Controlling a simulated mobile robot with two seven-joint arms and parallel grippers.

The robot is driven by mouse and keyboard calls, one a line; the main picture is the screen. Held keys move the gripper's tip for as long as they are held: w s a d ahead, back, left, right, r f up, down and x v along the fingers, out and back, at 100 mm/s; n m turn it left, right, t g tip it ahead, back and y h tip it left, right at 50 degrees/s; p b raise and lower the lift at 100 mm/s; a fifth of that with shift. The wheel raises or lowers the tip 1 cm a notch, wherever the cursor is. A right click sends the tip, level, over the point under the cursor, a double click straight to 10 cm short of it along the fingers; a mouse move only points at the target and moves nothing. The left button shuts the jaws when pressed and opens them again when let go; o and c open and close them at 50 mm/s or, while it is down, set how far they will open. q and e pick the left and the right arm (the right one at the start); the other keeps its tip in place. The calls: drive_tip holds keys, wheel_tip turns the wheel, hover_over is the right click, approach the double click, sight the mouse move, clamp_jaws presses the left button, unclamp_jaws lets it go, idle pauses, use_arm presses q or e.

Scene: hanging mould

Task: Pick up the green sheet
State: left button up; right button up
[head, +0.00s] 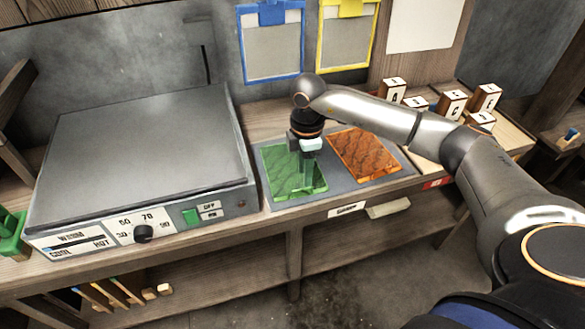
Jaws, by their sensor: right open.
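The green sheet (284,176) lies flat on the grey mat (283,205), beside an orange-brown sheet (364,154) on its right. My right gripper (308,182) is over the right part of the green sheet, pointing down, and hides some of it. Its jaws are open with nothing seen between them. I cannot tell whether the fingertips touch the sheet. My left gripper is not in view.
A grey hot plate (140,145) with a dial and a green switch stands left of the mat. Blue (272,47) and yellow (346,38) frames hang on the wall behind. Several lettered blocks (452,104) stand at the right.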

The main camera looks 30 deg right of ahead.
drive_tip(key=shift+f, duration=2.8)
drive_tip(key=shift+c, duration=0.3)
clamp_jaws()
